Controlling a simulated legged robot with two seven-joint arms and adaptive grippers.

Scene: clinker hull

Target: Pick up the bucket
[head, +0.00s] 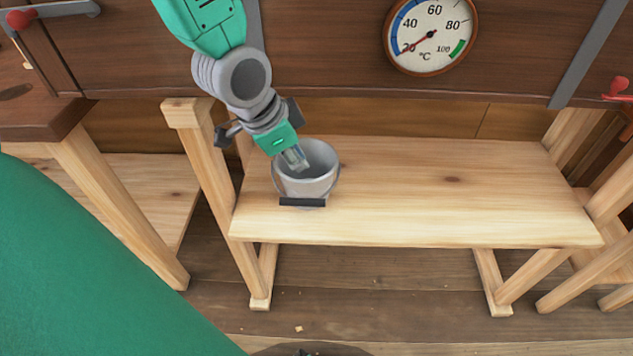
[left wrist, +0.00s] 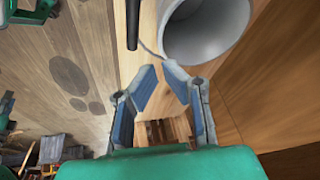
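The grey metal bucket (head: 318,186) stands upright on the left end of a pale wooden bench. Its dark handle grip (head: 302,202) lies across the front side, on a thin wire. My left gripper (head: 298,160) points down and overlaps the bucket's opening in the head view. In the left wrist view my left gripper (left wrist: 161,72) is open, its blue-padded fingers apart with nothing between them. There the bucket (left wrist: 205,35) is beyond the fingertips, to the upper right, and the dark grip (left wrist: 132,22) is at the top. The wire passes close to the fingertips; contact is unclear. My right gripper is out of view.
The wooden bench (head: 450,190) is bare to the right of the bucket. A dark wooden wall with a round thermometer (head: 431,33) rises behind it. A bench post (head: 205,150) stands left of the bucket. Another wooden bench (head: 150,185) is at the left.

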